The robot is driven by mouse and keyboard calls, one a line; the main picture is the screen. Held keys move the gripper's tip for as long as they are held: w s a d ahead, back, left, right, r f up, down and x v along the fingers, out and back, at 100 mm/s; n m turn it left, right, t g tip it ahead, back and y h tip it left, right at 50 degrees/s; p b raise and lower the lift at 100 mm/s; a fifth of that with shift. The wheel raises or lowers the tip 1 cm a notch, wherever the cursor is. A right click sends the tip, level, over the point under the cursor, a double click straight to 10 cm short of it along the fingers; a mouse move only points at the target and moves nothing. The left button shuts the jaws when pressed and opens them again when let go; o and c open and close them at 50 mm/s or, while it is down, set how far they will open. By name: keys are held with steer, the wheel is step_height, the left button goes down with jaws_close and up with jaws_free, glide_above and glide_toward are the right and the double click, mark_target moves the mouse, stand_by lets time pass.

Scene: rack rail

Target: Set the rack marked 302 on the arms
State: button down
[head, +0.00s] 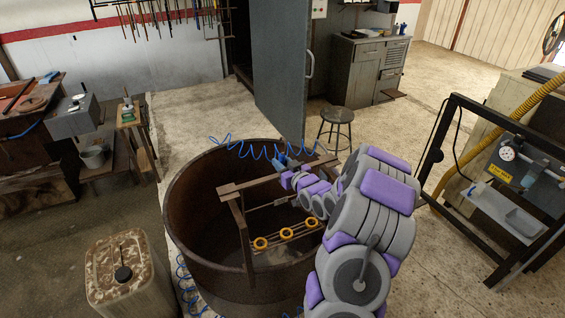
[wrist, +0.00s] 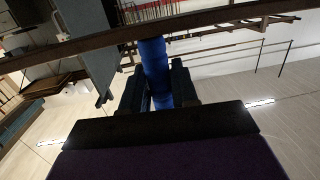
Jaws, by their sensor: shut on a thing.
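The rack (head: 240,232) is a brown frame with a long top bar and thin cross rods carrying yellow rings (head: 286,234). It is at the mouth of the round rusty tank (head: 185,225), its lower part within the rim. No number can be read on it. My gripper (head: 284,168) is at the top bar, shut on a blue grip. In the wrist view, the blue grip (wrist: 154,65) stands between the two dark fingers of my gripper (wrist: 157,92), and a brown bar (wrist: 225,16) crosses above. I cannot tell whether the bar rests on anything; the arms cannot be made out.
A stained canister (head: 130,275) stands left of the tank. A stool (head: 337,120) and a grey door (head: 280,75) are behind it. A black frame with a panel (head: 480,190) stands at right. Blue coiled hose (head: 245,149) runs by the rim.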

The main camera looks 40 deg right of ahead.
steer(key=shift+d+f+b, duration=0.3)
steer(key=shift+d+f, duration=0.25)
steer(key=shift+f, duration=0.3)
steer(key=shift+a+f+b, duration=0.3)
steer(key=shift+a+f, duration=0.1)
steer(key=shift+f, duration=0.45)
steer(key=shift+d+f, duration=0.3)
steer(key=shift+f, duration=0.15)
steer(key=shift+a, duration=0.2)
steer(key=shift+f, duration=0.15)
steer(key=c, duration=0.8)
jaws_free()
steer(key=shift+s, duration=0.1)
steer(key=s, duration=0.5)
steer(key=s+a+p, duration=0.1)
steer(key=s, duration=0.5)
steer(key=s+a+r+p, duration=0.1)
steer(key=s, duration=0.5)
steer(key=shift+a, duration=0.15)
